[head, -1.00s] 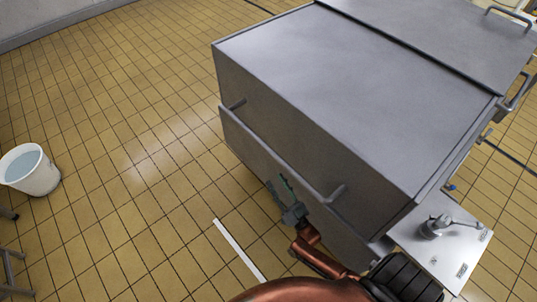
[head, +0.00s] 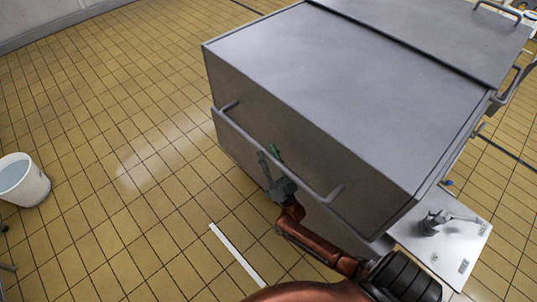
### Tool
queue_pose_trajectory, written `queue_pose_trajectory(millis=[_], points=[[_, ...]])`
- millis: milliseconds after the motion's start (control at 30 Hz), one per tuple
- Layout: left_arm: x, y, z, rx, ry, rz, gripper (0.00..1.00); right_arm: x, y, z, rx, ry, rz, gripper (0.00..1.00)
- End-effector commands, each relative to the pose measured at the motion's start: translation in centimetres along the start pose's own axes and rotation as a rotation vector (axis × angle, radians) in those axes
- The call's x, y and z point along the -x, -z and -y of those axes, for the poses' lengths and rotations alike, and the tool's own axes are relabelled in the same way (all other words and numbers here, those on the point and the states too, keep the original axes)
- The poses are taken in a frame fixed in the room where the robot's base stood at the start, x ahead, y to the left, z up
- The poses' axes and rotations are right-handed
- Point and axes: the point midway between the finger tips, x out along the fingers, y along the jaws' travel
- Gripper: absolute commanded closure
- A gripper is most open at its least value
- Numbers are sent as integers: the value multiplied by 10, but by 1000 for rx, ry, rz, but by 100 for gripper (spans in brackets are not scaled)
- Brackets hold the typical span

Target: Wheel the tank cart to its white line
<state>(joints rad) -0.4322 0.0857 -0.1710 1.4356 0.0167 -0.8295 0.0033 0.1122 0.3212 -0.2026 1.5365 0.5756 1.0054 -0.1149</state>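The tank cart (head: 345,95) is a large grey metal box with a flat lid, filling the upper right of the head view. A grey push bar (head: 305,180) runs along its near-left side. My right gripper (head: 269,153) is at the middle of this bar. A short white line (head: 236,254) lies on the floor left of my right arm. My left gripper is not in view.
A white bucket of water (head: 22,182) stands on the tiles at the left edge.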

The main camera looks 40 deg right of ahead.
Motion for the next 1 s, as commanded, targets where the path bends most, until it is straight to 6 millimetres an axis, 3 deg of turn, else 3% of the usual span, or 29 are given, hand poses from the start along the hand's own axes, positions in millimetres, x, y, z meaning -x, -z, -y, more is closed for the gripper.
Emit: queue_pose_trajectory(millis=[167,633,1000], points=[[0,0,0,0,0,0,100,0,0,0,0,0,0,67],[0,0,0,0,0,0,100,0,0,0,0,0,0,99],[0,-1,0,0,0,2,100,0,0,0,1,0,0,100]])
